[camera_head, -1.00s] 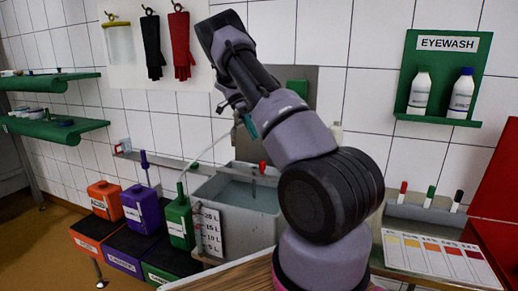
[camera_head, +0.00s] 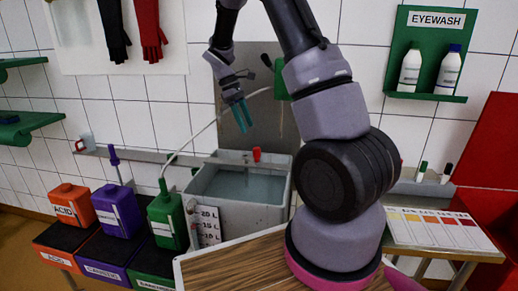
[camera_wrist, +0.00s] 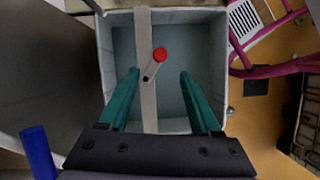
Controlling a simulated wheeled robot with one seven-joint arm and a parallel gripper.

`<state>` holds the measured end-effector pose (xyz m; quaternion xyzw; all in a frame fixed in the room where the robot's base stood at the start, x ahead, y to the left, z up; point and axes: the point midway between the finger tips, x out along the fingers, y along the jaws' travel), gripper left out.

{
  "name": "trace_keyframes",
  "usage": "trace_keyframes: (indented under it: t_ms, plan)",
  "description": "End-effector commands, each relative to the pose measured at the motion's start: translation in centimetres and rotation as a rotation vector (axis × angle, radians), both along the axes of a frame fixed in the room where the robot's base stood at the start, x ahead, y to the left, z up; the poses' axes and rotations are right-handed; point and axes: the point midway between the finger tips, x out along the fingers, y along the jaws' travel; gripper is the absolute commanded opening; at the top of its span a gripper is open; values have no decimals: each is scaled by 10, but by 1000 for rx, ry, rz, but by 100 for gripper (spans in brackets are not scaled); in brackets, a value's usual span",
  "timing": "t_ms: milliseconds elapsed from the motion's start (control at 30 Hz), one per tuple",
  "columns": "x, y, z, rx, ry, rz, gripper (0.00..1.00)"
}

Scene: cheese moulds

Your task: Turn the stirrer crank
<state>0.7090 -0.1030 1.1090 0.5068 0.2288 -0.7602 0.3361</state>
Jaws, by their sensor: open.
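The stirrer crank shows as a red knob (camera_head: 256,154) above a grey tank (camera_head: 240,203) of water. In the wrist view, the red knob (camera_wrist: 160,54) sits at the upper end of a short dark crank arm, over a pale bar (camera_wrist: 144,100) that crosses the tank. My gripper (camera_head: 244,117) points down above the tank, its teal fingers apart and empty. In the wrist view, my gripper (camera_wrist: 160,75) has one finger on each side of the crank, with clear gaps. The knob is apart from the fingers and below them.
A green box (camera_head: 280,85) is on the grey panel behind my arm. Orange (camera_head: 73,204) and purple (camera_head: 119,209) jugs stand left. A wooden top (camera_head: 235,262) lies in front.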

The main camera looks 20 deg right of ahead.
Motion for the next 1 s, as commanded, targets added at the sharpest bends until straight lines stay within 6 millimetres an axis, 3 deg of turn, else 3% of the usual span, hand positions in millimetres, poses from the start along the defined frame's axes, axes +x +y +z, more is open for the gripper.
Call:
trace_keyframes:
  t_ms: [600,1000]
  plan:
    - [-26,-27,-89,-1,4,-2,64]
    - [-28,-30,-98,-1,1,-2,64]
